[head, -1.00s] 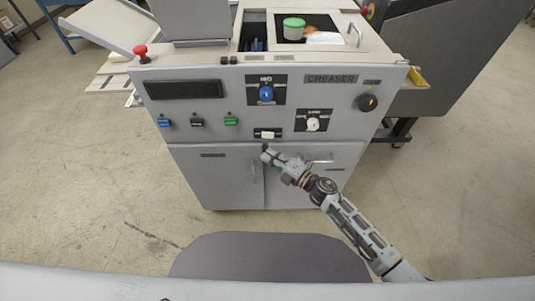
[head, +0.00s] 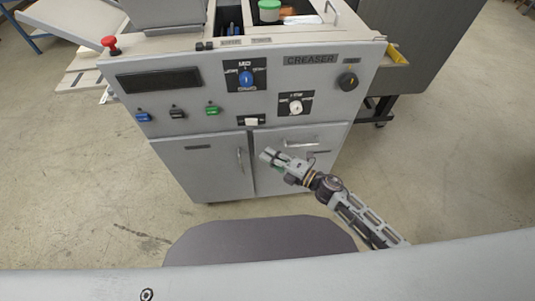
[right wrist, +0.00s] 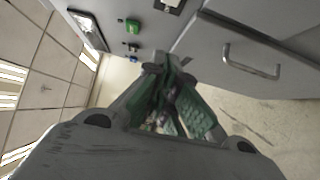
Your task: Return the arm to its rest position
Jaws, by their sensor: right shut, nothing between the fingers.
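My right arm reaches in from the lower right in the head view. Its gripper (head: 267,155) is shut and empty, in front of the creaser machine's (head: 285,140) lower right door. In the right wrist view the green-padded fingers (right wrist: 168,75) come together with nothing between them. A cabinet door with a handle (right wrist: 250,62) shows to their right in that view. I cannot tell from the pictures exactly how far the gripper is from the door. My left gripper is not in view.
The panel carries a blue knob (head: 246,78), a white knob (head: 296,106), a black knob (head: 347,81), a white rocker switch (head: 251,121) and several coloured buttons. A red emergency button (head: 110,43) stands at the upper left. A green-lidded jar (head: 269,10) sits on top. Open floor lies on both sides.

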